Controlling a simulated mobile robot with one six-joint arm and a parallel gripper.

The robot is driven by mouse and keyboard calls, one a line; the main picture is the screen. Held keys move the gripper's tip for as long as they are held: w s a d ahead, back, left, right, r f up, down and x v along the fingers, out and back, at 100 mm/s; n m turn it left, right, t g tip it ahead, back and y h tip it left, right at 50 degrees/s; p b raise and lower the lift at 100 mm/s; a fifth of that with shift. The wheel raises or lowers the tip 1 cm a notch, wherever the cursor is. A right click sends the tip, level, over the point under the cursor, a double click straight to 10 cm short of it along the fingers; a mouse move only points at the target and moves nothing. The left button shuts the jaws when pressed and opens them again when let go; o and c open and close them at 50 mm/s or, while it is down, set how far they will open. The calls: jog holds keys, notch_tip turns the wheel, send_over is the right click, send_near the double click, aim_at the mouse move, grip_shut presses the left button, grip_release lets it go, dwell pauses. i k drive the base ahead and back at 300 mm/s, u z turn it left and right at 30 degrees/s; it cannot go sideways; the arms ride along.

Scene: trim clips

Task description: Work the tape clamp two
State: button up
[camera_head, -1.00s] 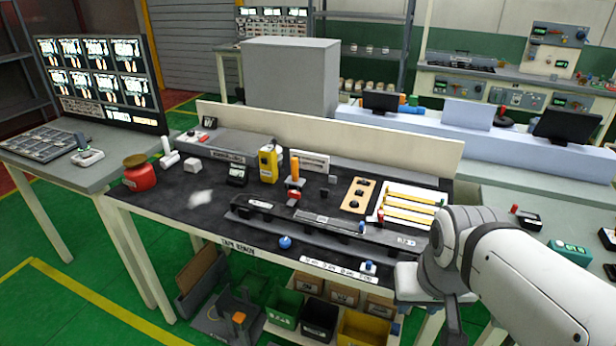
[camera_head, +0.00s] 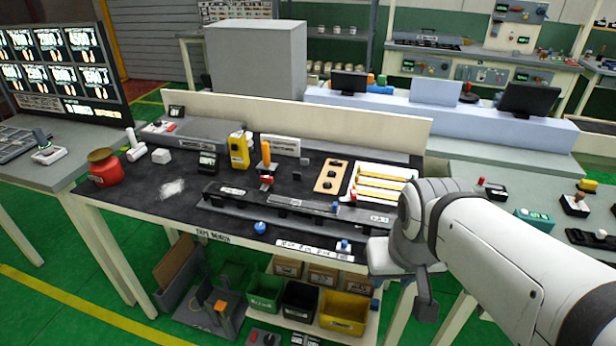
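The tape bench (camera_head: 110,205) has a black top and a label on its front edge. A long dark trim rail (camera_head: 300,212) lies along its front half, with small labels. A red clamp-like piece (camera_head: 266,181) sits at the rail's back edge, below an upright orange handle (camera_head: 266,152). A blue knob (camera_head: 260,227) is at the front edge, and a small blue-topped part (camera_head: 344,244) is further right. I cannot tell which part is tape clamp two. My gripper (camera_head: 425,300) hangs at the bench's right front corner, apart from these parts; its finger opening does not show.
A yellow device (camera_head: 239,150), a wooden panel with black knobs (camera_head: 331,176) and a white tray with yellow strips (camera_head: 352,188) stand behind the rail. A red jar (camera_head: 105,168) is at the left. Bins (camera_head: 345,314) sit below. Green floor (camera_head: 60,255) is free at left.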

aim_at(267, 181)
jog(key=z, duration=2.1)
jog(key=k, duration=0.8)
jog(key=u, duration=1.2)
jog(key=i, duration=1)
jog(key=u, duration=0.1)
